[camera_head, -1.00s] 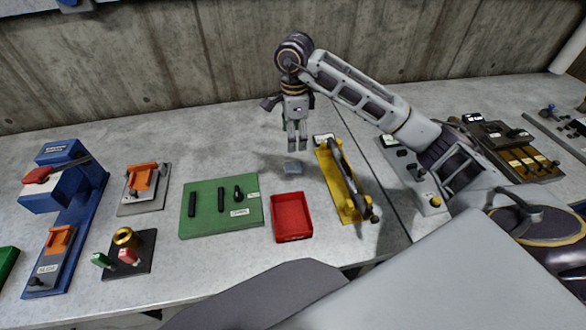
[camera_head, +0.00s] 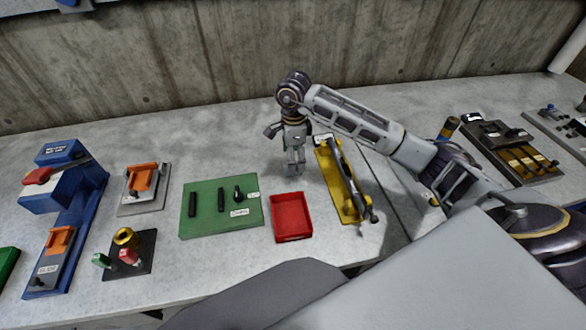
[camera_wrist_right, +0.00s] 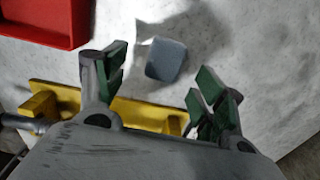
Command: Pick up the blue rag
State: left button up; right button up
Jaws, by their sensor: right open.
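The blue rag (camera_wrist_right: 167,60) is a small grey-blue folded square lying flat on the table. In the right wrist view it lies just beyond and between the fingertips, and no finger touches it. My right gripper (camera_wrist_right: 160,80) is open, with green pads on its fingers. In the head view my right gripper (camera_head: 295,168) points down low over the table behind the red tray, and it hides the rag there. My left gripper is not in view.
A red tray (camera_head: 274,217) stands just in front of the gripper. A yellow fixture (camera_head: 349,196) with a grey tool is close on the right. A green board (camera_head: 208,226) lies to the left. Bare table lies behind, towards the concrete wall.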

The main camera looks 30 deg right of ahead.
jog(key=shift+f, duration=0.35)
jog(key=shift+w+f, duration=0.2)
jog(key=shift+f, duration=0.5)
jog(key=shift+w+f+p, duration=0.15)
jog(key=shift+f+p, duration=0.15)
jog(key=shift+f, duration=0.6)
jog(key=shift+d+f, duration=0.1)
jog(key=shift+f, duration=0.6)
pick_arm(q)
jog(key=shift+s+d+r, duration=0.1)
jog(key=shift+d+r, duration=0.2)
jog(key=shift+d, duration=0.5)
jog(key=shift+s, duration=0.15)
